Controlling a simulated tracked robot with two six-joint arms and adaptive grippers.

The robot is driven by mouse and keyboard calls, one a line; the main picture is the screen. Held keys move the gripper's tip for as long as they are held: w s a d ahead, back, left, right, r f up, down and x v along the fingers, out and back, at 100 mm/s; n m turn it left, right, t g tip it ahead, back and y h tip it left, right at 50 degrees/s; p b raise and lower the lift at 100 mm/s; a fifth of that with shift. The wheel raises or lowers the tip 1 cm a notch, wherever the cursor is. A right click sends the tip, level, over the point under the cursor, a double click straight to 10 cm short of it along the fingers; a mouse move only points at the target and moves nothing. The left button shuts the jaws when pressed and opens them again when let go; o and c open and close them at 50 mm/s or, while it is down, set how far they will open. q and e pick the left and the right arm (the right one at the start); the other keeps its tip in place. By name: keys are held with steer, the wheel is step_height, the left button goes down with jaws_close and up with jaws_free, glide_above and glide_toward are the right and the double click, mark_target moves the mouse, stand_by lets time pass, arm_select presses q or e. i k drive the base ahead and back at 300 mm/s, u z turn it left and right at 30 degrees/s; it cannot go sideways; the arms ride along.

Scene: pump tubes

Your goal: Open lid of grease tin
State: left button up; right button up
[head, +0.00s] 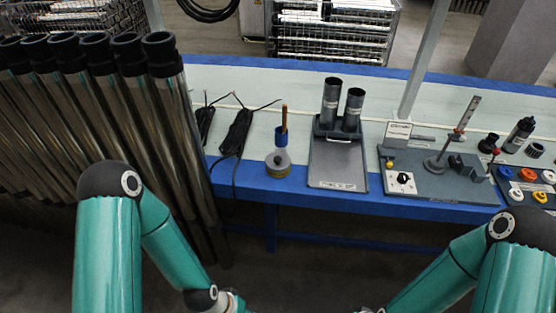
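A small round tin (279,169), likely the grease tin, sits near the front edge of the blue-edged workbench (360,200), left of the middle.
Dark cabled tools (236,132) lie left. Long metal tubes (110,100) crowd the left side. Bench around the tin is fairly clear.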

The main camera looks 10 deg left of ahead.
mark_target(279, 161)
steer(key=k, duration=1.3)
steer(key=u, duration=0.45)
steer(key=i, duration=1.95)
steer(key=z, duration=0.45)
